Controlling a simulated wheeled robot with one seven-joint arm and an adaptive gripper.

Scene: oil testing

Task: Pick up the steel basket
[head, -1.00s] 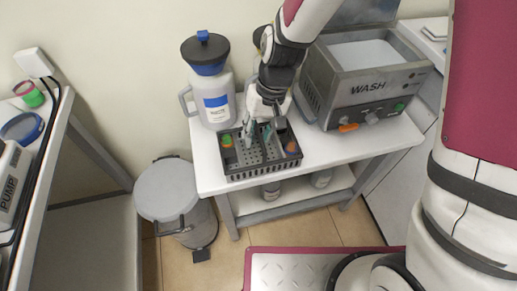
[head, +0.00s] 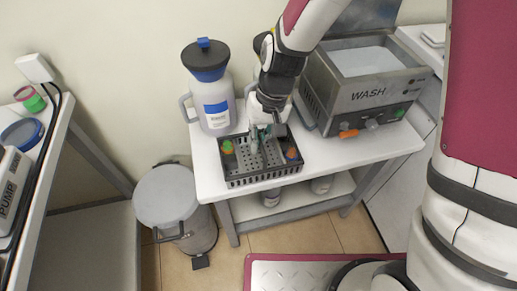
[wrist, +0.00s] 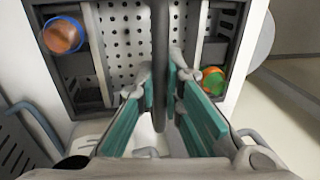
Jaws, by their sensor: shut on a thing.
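The steel basket (head: 262,178) is a dark grey perforated tray with a central handle bar, on the white table. It holds a green-and-orange-topped item (head: 228,150) at the left and an orange-topped item (head: 291,153) at the right. My gripper (head: 262,134) is above its middle. In the wrist view, the teal-padded fingers of my gripper (wrist: 160,84) close from both sides on the handle bar (wrist: 160,45). The perforated floor of the basket (wrist: 125,45) shows beyond them. I cannot tell any gap between basket and table.
A blue-capped jug (head: 214,95) stands close behind the basket's left side. The WASH unit (head: 375,95) is at the right of the white table (head: 345,150). A lidded bin (head: 166,195) stands left of the table. Bottles stand on the shelf below.

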